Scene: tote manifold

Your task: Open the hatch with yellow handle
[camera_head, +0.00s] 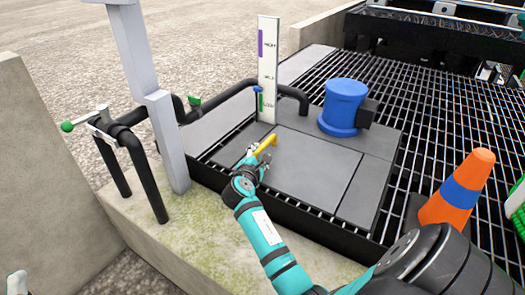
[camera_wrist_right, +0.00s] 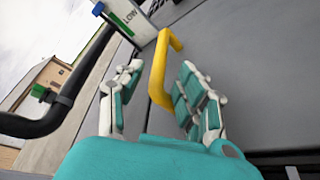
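The hatch (camera_head: 310,168) is a flat grey panel lying closed in the platform in the head view; it also shows in the right wrist view (camera_wrist_right: 245,60). Its yellow handle (camera_head: 267,143) stands up near the panel's left edge. In the right wrist view the yellow handle (camera_wrist_right: 160,75) runs between the two fingers. My right gripper (camera_head: 254,156) is at the handle. Its fingers (camera_wrist_right: 150,95) are spread on either side of the handle, with a gap on the left side. Whether the right finger touches it I cannot tell. Only a small light part at the lower left edge may be my left gripper.
A blue motor-like unit (camera_head: 343,107) stands behind the hatch. A white level gauge (camera_head: 268,70) and black pipes (camera_head: 150,170) stand to the left. An orange cone (camera_head: 459,187) with a blue band is at the right. Metal grating (camera_head: 450,110) surrounds the panels.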

